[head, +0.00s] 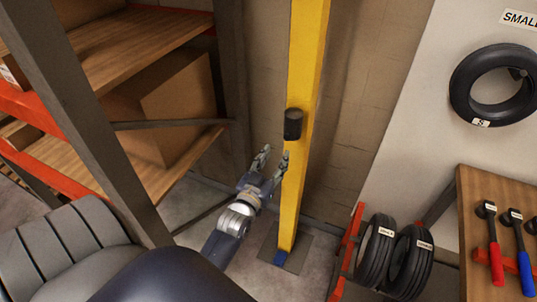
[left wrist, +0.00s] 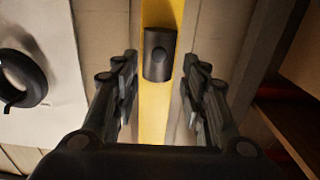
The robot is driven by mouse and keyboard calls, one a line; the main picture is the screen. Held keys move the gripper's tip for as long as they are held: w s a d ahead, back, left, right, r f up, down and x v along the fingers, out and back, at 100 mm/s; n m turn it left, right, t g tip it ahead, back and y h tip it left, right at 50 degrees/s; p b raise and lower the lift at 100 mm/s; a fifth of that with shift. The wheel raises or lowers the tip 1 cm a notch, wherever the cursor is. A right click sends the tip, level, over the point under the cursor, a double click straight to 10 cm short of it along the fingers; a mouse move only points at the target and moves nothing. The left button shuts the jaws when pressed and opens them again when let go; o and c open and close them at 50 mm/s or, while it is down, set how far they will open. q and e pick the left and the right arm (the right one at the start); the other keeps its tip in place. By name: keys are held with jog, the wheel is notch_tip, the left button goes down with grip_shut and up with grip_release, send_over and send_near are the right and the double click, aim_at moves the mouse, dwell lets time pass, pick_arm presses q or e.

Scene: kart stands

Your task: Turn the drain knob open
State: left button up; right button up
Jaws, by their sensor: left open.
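A dark, rounded cylinder (head: 293,124), which may be the drain knob, is fixed to the front of an upright yellow post (head: 304,60). I cannot read its open or closed position. My left gripper (head: 274,156) is open and empty, just below and left of the cylinder. In the left wrist view the cylinder (left wrist: 159,54) shows between the spread fingers, beyond their tips and apart from them as far as I can tell. My right gripper is out of view.
A shelf rack (head: 150,35) with wooden boards and a cardboard box (head: 175,105) stands left. Right of the post are several tyres, including one on the wall panel (head: 462,100), and a wooden bench (head: 470,205) with red and blue-handled tools.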

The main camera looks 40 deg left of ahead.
pick_arm(q)
jog(key=shift+v, duration=2.3)
jog(key=s+d+f+m+g+h+b, duration=0.1)
jog(key=s+d+f+g, duration=0.15)
jog(key=f, duration=0.95)
jog(key=s+d+f+g+h+b, duration=0.1)
jog(key=s+d+f+g+h, duration=0.2)
jog(key=f, duration=0.8)
jog(key=s+d+f+m+g+b, duration=0.1)
jog(key=s+d+f+g+b, duration=0.2)
jog(key=f, duration=0.9)
jog(key=s+d+f+m+g, duration=0.2)
jog(key=s+d+f+g, duration=0.15)
jog(key=s+f, duration=1)
jog(key=s+f+g+b, duration=0.1)
jog(key=s+f, duration=0.3)
jog(key=s, duration=0.5)
jog(key=s+f+m+g+b, duration=0.1)
jog(key=s+f+g, duration=0.2)
jog(key=s, duration=0.6)
notch_tip(320, 180, down, 3)
jog(key=shift+a+r, duration=0.25)
jog(key=shift+a, duration=0.2)
jog(key=shift+w, duration=0.1)
